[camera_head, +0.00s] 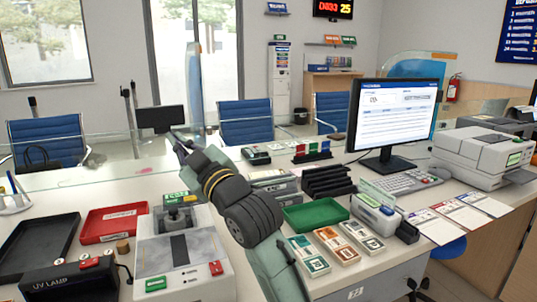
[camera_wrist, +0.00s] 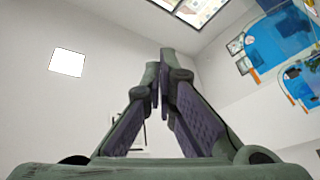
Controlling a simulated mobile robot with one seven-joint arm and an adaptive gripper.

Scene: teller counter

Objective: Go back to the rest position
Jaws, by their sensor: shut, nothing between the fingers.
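My gripper (camera_head: 178,142) is raised above the teller counter (camera_head: 205,290), at the end of my arm, which rises from the lower middle of the head view. In the wrist view the two dark-padded fingers (camera_wrist: 165,92) meet at their tips with nothing between them. No counter object touches the fingers.
Below and left of my arm are a white machine (camera_head: 180,255), a red tray (camera_head: 110,223) and a black tray (camera_head: 38,250). To the right are a green tray (camera_head: 315,217), a monitor (camera_head: 391,118) and a printer (camera_head: 482,157).

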